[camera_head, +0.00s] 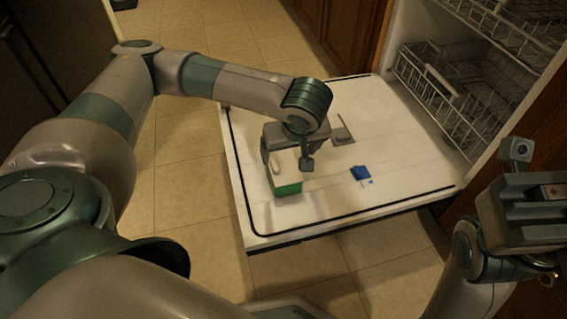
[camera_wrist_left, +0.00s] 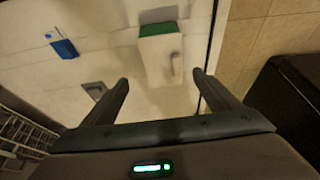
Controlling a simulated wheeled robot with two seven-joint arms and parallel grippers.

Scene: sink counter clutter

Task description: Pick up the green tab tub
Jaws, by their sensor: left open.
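The tab tub (camera_head: 288,187), white with a green part, stands on the open white dishwasher door. My left gripper (camera_head: 288,163) is open just above and behind it and partly hides its top in the head view. In the left wrist view the tub (camera_wrist_left: 160,60) lies ahead of the open fingers of my left gripper (camera_wrist_left: 160,77), roughly centred between them, with nothing held. My right gripper (camera_head: 528,205) is at the right edge of the head view, away from the tub; its jaws do not show clearly.
The dishwasher door (camera_head: 400,193) has a dark seal line along its edge. A blue packet (camera_head: 361,173) lies right of the tub, and a small grey fitting (camera_head: 342,137) lies behind. A wire rack (camera_head: 440,95) stands at the right. Tiled floor surrounds the door.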

